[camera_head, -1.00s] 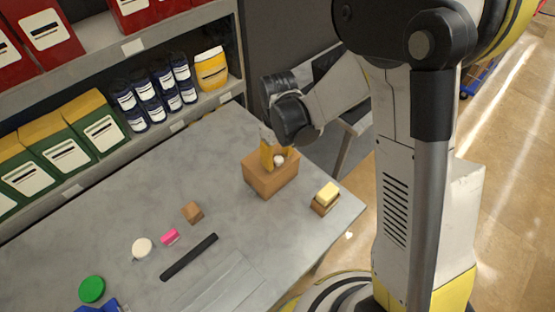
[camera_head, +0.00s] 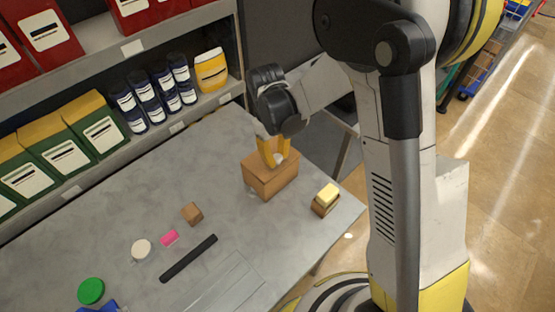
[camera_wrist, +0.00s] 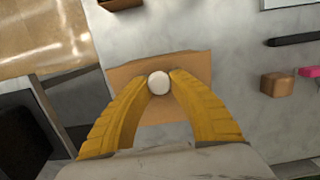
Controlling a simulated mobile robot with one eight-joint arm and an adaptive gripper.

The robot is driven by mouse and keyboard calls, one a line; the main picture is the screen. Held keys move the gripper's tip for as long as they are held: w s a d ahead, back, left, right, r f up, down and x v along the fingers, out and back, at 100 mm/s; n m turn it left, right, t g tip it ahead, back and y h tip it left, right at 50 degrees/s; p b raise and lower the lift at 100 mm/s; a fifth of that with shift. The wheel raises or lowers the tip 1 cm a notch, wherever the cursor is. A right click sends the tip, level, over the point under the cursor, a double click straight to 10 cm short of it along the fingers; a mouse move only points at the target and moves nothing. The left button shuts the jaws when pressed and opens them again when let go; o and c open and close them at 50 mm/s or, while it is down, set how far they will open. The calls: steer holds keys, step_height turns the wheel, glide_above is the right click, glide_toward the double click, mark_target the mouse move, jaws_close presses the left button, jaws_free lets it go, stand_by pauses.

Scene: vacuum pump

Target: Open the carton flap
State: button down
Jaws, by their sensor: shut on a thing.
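The carton (camera_head: 270,182) is a brown box near the right part of the grey table. It also shows in the wrist view (camera_wrist: 194,65), below the fingers. A small white round knob (camera_wrist: 158,82) is over the middle of its top; it shows in the head view (camera_head: 280,157) too. My gripper (camera_wrist: 159,82) has yellow fingers and is shut on the white knob. In the head view, my gripper (camera_head: 273,155) points down onto the carton's top. I cannot make out the flap's edges or whether it is raised.
A butter-like yellow block on a brown base (camera_head: 326,197) stands right of the carton. Left are a small brown cube (camera_head: 192,212), a pink block (camera_head: 169,238), a white disc (camera_head: 141,249) and a black bar (camera_head: 188,258). Shelves with goods (camera_head: 103,128) line the back left.

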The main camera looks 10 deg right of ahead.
steer(key=shift+w+a+r+g+h+b, duration=0.3)
steer(key=shift+w+r+g+h+b, duration=0.15)
steer(key=shift+r+g+h, duration=0.35)
steer(key=shift+w+a+r+g, duration=0.1)
steer(key=shift+r+g, duration=0.15)
steer(key=shift+g, duration=0.25)
steer(key=c, duration=1.2)
jaws_free()
steer(key=v, duration=1.2)
steer(key=shift+a, duration=0.15)
